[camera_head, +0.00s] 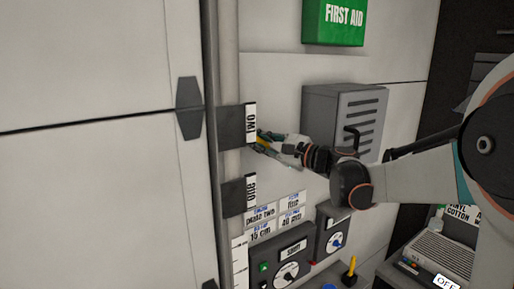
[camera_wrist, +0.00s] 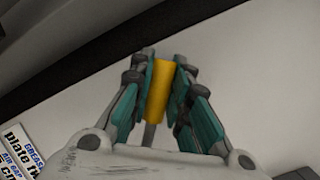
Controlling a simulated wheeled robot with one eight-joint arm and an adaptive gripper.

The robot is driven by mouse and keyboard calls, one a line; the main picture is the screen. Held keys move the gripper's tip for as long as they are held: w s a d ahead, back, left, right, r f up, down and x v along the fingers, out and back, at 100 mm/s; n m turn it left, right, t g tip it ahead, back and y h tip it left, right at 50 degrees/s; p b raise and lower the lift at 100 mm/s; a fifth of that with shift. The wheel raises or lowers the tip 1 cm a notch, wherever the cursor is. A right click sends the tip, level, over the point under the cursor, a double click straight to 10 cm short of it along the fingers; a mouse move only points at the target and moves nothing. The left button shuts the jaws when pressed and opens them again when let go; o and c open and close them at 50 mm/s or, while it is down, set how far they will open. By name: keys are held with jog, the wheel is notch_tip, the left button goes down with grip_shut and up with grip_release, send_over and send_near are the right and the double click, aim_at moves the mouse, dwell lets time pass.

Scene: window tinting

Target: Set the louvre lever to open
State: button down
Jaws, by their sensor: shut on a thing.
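A grey box with louvre slots (camera_head: 370,115) is on the wall right of centre, with a black bent lever (camera_head: 352,138) on its front. My gripper (camera_head: 262,141) is to the left of this box, beside the label "two" (camera_head: 251,122). It is shut on a yellow cylindrical grip (camera_wrist: 159,91), which sits between both fingers in the wrist view. A thin grey rod (camera_wrist: 149,135) shows below the grip. I cannot tell what the rod joins, and no open or shut marking for the louvre is readable.
A second yellow-handled lever (camera_head: 351,268) stands on a black base at the bottom. Dial panels (camera_head: 285,268) and small labels (camera_head: 277,215) are below my gripper. A green FIRST AID box (camera_head: 335,20) is above. A ribbed device (camera_head: 445,250) stands lower right.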

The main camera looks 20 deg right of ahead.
jog(key=m+b, duration=0.1)
jog(key=d+r+m+t, duration=0.1)
jog(key=shift+w+d+r+m+b, duration=0.1)
jog(key=shift+w+d+m+b, duration=0.15)
jog(key=shift+m+b, duration=0.1)
jog(key=d+m+b, duration=0.1)
jog(key=r+m+t, duration=0.1)
jog(key=m, duration=0.1)
jog(key=shift+w+d+r+b, duration=0.15)
jog(key=shift+w+d+b, duration=0.15)
jog(key=shift+d+b, duration=0.1)
jog(key=m, duration=0.1)
jog(key=d+m+t+b, duration=0.1)
jog(key=m, duration=0.1)
jog(key=shift+w+d+r+h, duration=0.3)
jog(key=shift+d+r, duration=0.1)
jog(key=shift+w+d+r+m+t+h+b, duration=0.2)
jog(key=shift+d+m+t+b, duration=0.35)
jog(key=shift+m, duration=0.45)
jog(key=shift+w+d+r+m+t+h+b, duration=0.1)
jog(key=shift+w+d+m+t+h+b, duration=0.2)
jog(key=shift+d+m, duration=0.5)
jog(key=shift+s+a, duration=0.15)
jog(key=shift+a, duration=0.05)
jog(key=c, duration=1.5)
grip_release()
jog(key=shift+d, duration=0.1)
